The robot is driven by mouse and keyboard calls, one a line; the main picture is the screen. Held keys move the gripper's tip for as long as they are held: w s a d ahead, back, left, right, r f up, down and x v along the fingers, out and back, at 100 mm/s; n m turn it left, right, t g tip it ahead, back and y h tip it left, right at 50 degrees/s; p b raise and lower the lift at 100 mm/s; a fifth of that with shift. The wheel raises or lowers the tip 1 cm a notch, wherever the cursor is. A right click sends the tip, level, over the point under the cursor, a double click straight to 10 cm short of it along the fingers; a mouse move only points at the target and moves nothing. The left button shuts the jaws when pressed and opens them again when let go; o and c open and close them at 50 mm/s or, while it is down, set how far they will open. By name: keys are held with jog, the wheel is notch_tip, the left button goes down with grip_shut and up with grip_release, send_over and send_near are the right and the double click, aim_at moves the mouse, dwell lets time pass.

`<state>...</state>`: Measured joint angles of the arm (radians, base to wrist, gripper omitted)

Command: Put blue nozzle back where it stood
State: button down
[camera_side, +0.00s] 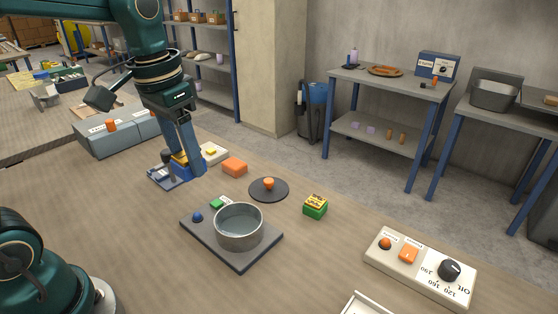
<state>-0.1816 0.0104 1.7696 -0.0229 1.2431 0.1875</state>
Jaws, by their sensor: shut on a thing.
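My gripper (187,168) points down at the left middle of the table, over a blue stand (164,178). It is shut on what looks like the blue nozzle, which the fingers mostly hide. A blue and yellow part (178,159) shows just left of the fingers; I cannot tell whether it belongs to the nozzle or to the stand. Whether the held piece touches the stand is too small to tell.
An orange block (234,166) and a pale block with a yellow top (212,153) stand close right of my gripper. A dark plate (240,262) with a metal pot (240,228) lies in front. A control box (420,270) is at front right.

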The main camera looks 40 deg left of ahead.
jog(key=shift+w, duration=0.1)
jog(key=shift+f, duration=0.25)
jog(key=s+f, duration=0.4)
jog(key=f, duration=0.1)
send_over(227, 289)
jog(key=f, duration=0.7)
jog(key=shift+s+a, duration=0.1)
jog(key=shift+s, duration=0.1)
jog(key=shift+f, duration=1.95)
jog(key=shift+f, duration=0.1)
jog(key=shift+c, duration=1.4)
grip_release()
